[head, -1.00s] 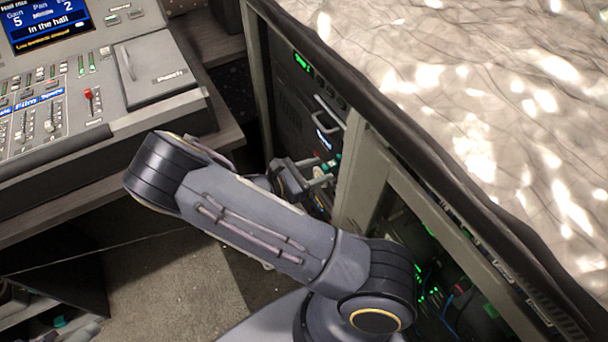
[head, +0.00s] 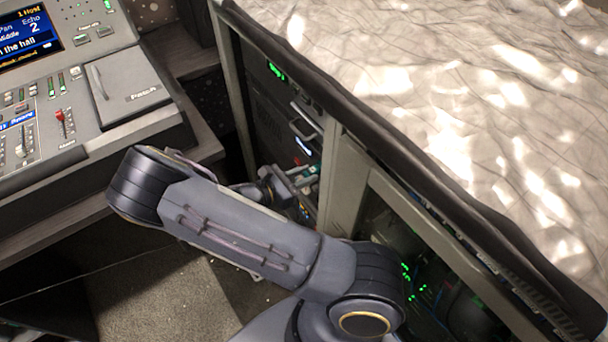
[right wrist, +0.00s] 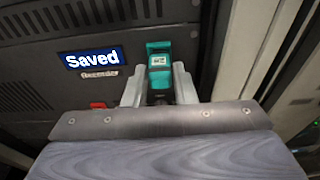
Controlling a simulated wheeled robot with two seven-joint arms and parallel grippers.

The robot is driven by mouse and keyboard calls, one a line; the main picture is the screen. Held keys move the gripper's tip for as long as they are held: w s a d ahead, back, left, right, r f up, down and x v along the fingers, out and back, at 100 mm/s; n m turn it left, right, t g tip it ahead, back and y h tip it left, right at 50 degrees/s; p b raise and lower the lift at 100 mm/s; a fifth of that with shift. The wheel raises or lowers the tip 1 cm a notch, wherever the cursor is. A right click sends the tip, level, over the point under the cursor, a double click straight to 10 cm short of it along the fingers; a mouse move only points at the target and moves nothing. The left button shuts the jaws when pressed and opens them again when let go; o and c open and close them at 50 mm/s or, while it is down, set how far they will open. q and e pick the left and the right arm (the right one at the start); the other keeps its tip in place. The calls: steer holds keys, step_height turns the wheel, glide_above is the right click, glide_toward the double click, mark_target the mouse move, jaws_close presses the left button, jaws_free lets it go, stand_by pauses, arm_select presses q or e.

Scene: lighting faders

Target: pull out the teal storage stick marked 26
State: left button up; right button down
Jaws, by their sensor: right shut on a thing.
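The teal storage stick (right wrist: 159,60) stands between the fingers of my right gripper (right wrist: 159,84) in the right wrist view, with a small white label whose marking is too small to read for sure. The gripper is shut on the stick, in front of the dark rack panel. Whether the stick's far end is still in its slot cannot be told. In the head view my right gripper (head: 306,176) is small and partly hidden behind my own arm, at the rack front. My left gripper is not in view.
A rack screen (right wrist: 93,59) reads "Saved", with a red button (right wrist: 98,105) below it. The rack's pale frame post (right wrist: 247,45) stands close on the right. In the head view, a lighting console (head: 90,90) is at the left and a cloth-covered top (head: 430,90) at the right.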

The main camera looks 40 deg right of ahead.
steer(key=shift+a, duration=0.15)
steer(key=shift+w+a, duration=0.15)
steer(key=shift+a, duration=0.95)
steer(key=shift+w+a, duration=0.15)
steer(key=shift+a, duration=0.9)
